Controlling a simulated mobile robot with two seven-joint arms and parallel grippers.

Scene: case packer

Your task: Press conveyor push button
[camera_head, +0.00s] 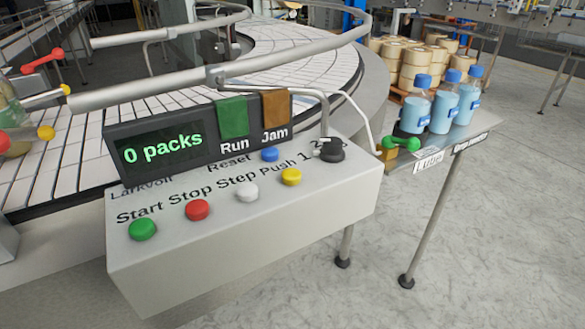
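The yellow button (291,177) sits under the label "Push" on the top of a pale grey control box (245,250). It stands right of the white Step button (247,191), red Stop button (197,210) and green Start button (142,229). A blue button (270,154) sits behind it by the label "Reset", and a black selector knob (331,150) is to its right. The conveyor (150,108) curves behind the box. Neither gripper shows in this view, and nothing covers the yellow button.
A metal rail (220,75) runs above the conveyor behind the display. Green Run (233,117) and orange Jam (275,108) lamps stand on the display housing. Blue-capped bottles (442,105) and a green-ended handle (402,143) are on a side shelf at right. Open floor lies front right.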

